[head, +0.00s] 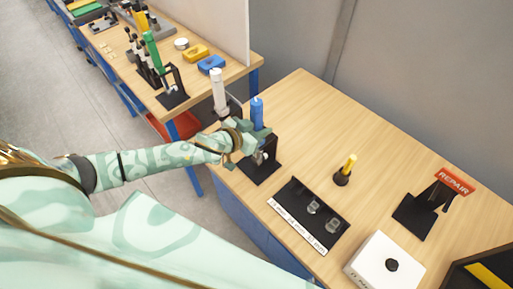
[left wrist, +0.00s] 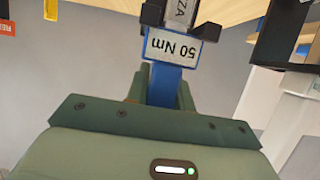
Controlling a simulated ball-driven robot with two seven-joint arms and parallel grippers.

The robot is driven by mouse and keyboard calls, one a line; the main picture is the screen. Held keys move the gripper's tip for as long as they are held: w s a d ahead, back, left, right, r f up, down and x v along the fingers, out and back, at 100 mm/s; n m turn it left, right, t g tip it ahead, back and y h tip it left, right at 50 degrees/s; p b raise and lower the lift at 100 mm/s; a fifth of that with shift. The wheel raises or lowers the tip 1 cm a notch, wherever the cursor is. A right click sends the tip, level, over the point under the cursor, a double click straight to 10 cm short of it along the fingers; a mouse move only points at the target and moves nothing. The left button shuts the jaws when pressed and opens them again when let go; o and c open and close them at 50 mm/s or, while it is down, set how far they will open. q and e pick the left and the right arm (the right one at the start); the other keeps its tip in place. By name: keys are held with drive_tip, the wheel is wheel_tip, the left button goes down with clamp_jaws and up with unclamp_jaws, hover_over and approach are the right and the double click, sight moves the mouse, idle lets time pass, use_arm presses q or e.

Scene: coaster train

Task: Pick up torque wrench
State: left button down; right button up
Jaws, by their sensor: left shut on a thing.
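The torque wrench with a blue handle (head: 257,110) stands upright at the black stand (head: 261,170) on the near wooden bench. My left gripper (head: 262,137) is shut on the blue handle. In the left wrist view, the blue handle (left wrist: 165,82) runs between the fingers of my left gripper (left wrist: 162,92), and its label (left wrist: 177,50) reads "50 Nm". Dark stand parts lie around the shaft beyond the label. I cannot tell whether the wrench is clear of the stand. My right gripper is not in view.
A white-topped tool (head: 218,90) stands close behind my gripper. A black tray (head: 295,213), a yellow-handled tool (head: 347,168), a red "REPAIR" sign (head: 455,181) and a white box (head: 383,268) are on the bench. The bench's back part is clear.

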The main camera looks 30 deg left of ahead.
sight(259, 122)
use_arm(q)
drive_tip(key=shift+w+r, duration=0.1)
drive_tip(key=shift+w, duration=0.05)
idle(0.7)
drive_tip(key=shift+r, duration=0.15)
drive_tip(key=shift+r+p, duration=0.45)
drive_tip(key=shift+r, duration=1.15)
drive_tip(key=shift+s+a, duration=0.15)
drive_tip(key=shift+s, duration=0.3)
drive_tip(key=s+a+b, duration=0.1)
drive_tip(key=s+a, duration=0.1)
drive_tip(key=s, duration=0.6)
drive_tip(key=s+a+b, duration=0.1)
drive_tip(key=s+a, duration=0.2)
drive_tip(key=s, duration=0.5)
drive_tip(key=shift+a, duration=0.35)
drive_tip(key=shift+s, duration=0.1)
